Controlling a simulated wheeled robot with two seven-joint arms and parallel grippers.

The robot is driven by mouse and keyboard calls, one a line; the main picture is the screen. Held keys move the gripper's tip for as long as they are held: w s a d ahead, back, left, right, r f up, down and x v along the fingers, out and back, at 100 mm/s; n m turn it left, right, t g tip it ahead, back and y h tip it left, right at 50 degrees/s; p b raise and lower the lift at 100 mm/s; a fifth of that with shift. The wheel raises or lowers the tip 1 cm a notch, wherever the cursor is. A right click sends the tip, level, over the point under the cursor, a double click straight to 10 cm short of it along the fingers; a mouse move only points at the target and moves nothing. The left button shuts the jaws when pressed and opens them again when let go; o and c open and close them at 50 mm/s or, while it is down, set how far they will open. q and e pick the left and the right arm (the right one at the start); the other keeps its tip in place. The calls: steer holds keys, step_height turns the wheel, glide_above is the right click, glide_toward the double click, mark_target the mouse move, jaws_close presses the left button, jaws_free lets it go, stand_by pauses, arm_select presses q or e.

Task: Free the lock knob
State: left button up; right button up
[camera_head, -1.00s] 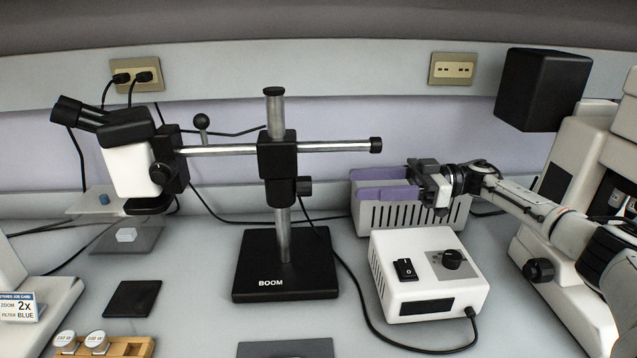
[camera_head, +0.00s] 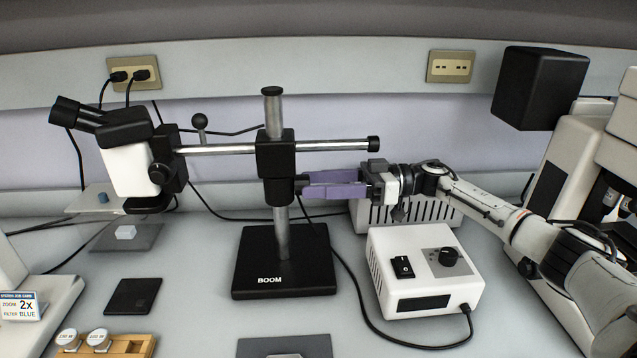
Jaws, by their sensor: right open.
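The lock knob (camera_head: 298,184) is a small black knob on the right side of the black boom clamp (camera_head: 276,155), below the horizontal metal bar. It is mostly hidden by my right gripper (camera_head: 304,184), whose purple fingers point left and reach it. The gripper is open, with its fingertips at the knob; I cannot tell whether they touch it. The clamp sits on a metal post that rises from the black BOOM base (camera_head: 285,265). My left gripper is out of view.
The stereo microscope head (camera_head: 128,165) hangs on the bar's left end. A white control box (camera_head: 424,290) with switch and dial stands below my right arm, a slotted white box (camera_head: 430,213) behind it. A large instrument (camera_head: 600,150) stands at the right. A cable runs along the bench.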

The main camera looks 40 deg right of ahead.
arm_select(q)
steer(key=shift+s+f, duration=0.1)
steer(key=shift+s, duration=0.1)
arm_select(e)
steer(key=shift+c, duration=0.2)
steer(key=c, duration=1)
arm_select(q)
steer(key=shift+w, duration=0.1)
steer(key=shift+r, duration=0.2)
arm_select(e)
steer(key=shift+n, duration=0.3)
arm_select(q)
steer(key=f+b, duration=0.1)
steer(key=b, duration=0.2)
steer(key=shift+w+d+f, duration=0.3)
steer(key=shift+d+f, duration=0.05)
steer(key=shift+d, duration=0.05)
arm_select(e)
steer(key=n, duration=1)
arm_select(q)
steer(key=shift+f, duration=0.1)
arm_select(e)
steer(key=shift+n, duration=0.3)
